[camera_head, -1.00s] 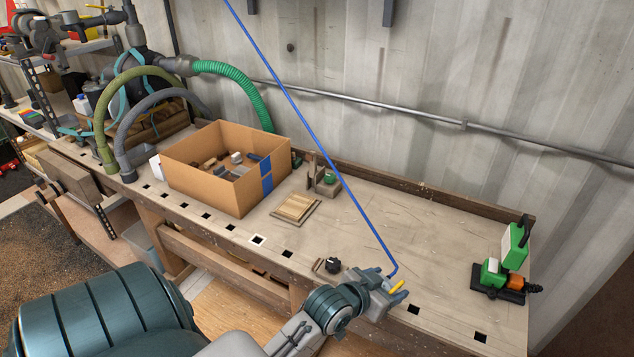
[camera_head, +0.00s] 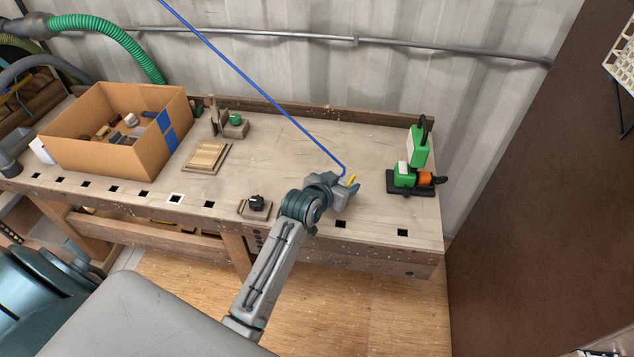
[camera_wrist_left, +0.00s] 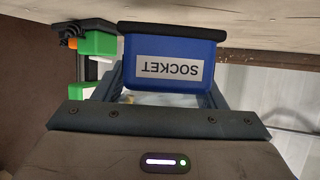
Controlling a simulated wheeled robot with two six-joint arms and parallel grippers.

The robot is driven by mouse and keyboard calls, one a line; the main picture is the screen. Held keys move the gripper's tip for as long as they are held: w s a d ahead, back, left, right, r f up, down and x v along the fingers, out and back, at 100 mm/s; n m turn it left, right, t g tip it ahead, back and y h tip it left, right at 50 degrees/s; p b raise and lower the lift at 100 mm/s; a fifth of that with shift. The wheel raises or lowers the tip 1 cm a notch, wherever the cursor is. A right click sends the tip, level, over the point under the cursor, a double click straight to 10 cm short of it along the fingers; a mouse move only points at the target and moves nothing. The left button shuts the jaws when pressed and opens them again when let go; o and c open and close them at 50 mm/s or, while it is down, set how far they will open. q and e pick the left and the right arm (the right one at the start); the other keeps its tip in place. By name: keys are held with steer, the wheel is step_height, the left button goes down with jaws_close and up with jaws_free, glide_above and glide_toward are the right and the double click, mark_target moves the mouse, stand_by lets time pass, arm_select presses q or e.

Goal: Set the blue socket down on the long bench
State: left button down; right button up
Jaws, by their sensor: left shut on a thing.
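My left gripper (camera_head: 347,186) is over the front right part of the long bench (camera_head: 290,165). It is shut on the blue socket (camera_wrist_left: 170,55), which shows in the left wrist view as a blue box with a black edge and an upside-down SOCKET label. In the head view the socket is largely hidden by the gripper; a yellow piece shows there. A blue cable (camera_head: 255,85) runs from the upper left down to the gripper. I cannot tell whether the socket touches the bench top. My right gripper is not in view.
A green and black tool with an orange part (camera_head: 415,170) stands right of the gripper. A cardboard box (camera_head: 115,160), a wooden slatted pad (camera_head: 207,156) and a small tray with a black knob (camera_head: 258,203) are to the left. Bench behind the gripper is bare. A brown wall (camera_head: 530,160) borders the right.

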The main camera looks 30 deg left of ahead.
arm_select(q)
steer(key=w+d, duration=0.3)
steer(key=shift+w+p, duration=0.25)
steer(key=shift+p, duration=0.15)
steer(key=shift+w+d+f, duration=0.15)
steer(key=shift+w+d, duration=0.15)
step_height(320, 180, down, 3)
steer(key=shift+s+r+p, duration=0.1)
steer(key=shift+r+p, duration=0.1)
steer(key=shift+p, duration=0.3)
steer(key=shift+f, duration=0.45)
steer(key=shift+c, duration=1.4)
jaws_free()
steer(key=shift+s+f, duration=0.1)
